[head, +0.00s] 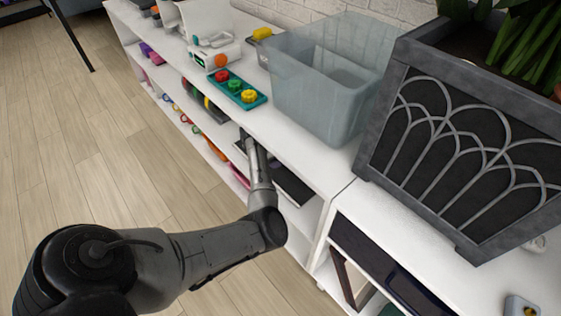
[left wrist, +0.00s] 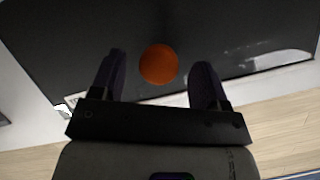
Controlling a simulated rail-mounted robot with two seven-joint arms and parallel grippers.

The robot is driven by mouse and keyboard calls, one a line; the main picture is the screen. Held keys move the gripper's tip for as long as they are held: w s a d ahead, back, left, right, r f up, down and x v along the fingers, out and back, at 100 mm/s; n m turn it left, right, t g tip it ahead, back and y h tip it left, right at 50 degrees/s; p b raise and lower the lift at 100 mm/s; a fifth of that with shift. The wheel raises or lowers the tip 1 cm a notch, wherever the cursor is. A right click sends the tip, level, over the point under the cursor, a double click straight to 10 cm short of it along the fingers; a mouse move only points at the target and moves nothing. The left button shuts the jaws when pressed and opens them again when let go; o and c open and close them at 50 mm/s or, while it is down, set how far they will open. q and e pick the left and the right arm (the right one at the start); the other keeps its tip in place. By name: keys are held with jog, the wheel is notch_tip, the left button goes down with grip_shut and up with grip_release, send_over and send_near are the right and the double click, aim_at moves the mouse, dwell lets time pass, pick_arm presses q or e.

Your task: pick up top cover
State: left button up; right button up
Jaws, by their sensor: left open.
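My left gripper (left wrist: 159,66) is open in the left wrist view, its two dark fingers apart. A round orange thing (left wrist: 159,64) shows between the fingertips, in front of a large dark flat surface (left wrist: 230,35). I cannot tell whether the fingers touch it. In the head view my left arm reaches to the shelf opening under the white top, where a dark flat thing (head: 291,184) lies; the gripper itself is mostly hidden there. No part is clearly recognisable as the top cover. My right gripper is not in view.
The white shelf unit (head: 305,165) carries a teal tray (head: 222,87) with red, green and yellow pieces, a translucent bin (head: 315,100), a white device (head: 212,52) and a grey planter (head: 450,150). Its edge is close to my arm. The wooden floor (head: 70,150) at left is clear.

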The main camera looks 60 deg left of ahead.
pick_arm(q)
jog(key=shift+c, duration=0.3)
jog(key=shift+w, duration=0.1)
jog(key=shift+c, duration=0.7)
grip_shut()
jog(key=shift+r, duration=0.1)
